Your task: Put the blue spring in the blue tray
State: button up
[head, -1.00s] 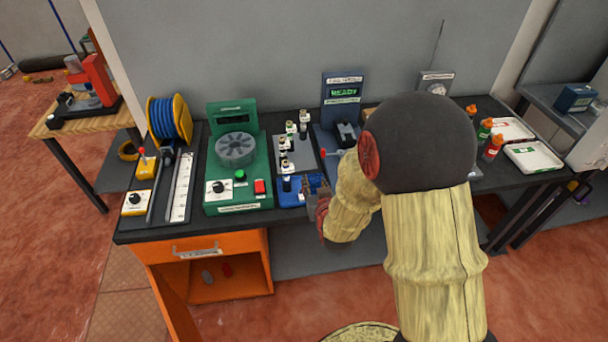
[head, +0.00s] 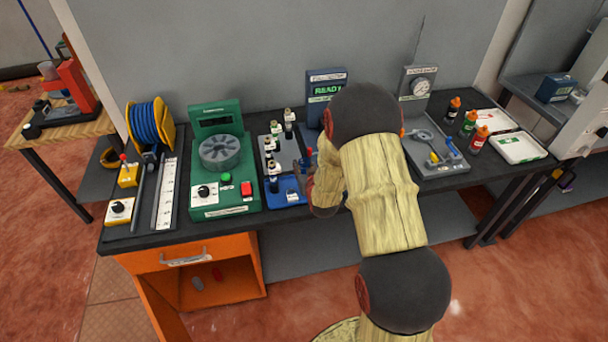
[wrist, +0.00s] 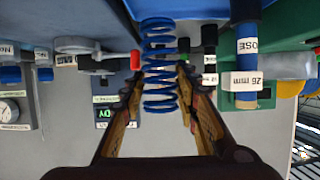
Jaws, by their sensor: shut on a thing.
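The blue spring (wrist: 160,65) stands out between the two fingertips of my gripper (wrist: 160,82) in the wrist view. The gripper is shut on it, and its coils run up past the fingertips. In the head view my gripper (head: 303,174) is mostly hidden by my own arm, and the spring cannot be made out there. It is close to the right side of a low blue tray-like piece (head: 291,196) at the bench front, beside the green machine. Whether this piece is the blue tray is not certain; part of it is behind my gripper.
The green machine (head: 222,165) stands to the left. A grey plate (head: 284,150) with several white-labelled fittings is behind the blue piece. A READY display (head: 325,90) stands behind my arm. Orange-capped bottles and white trays (head: 518,147) are at the right.

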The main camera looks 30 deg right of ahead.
jog(key=shift+w+d+f, duration=0.25)
jog(key=shift+w+f, duration=0.2)
jog(key=shift+f, duration=0.15)
jog(key=shift+f+b, duration=0.35)
jog(key=shift+f, duration=1.2)
jog(key=shift+f, duration=0.15)
jog(key=o, duration=1.1)
jog(key=shift+o, duration=0.5)
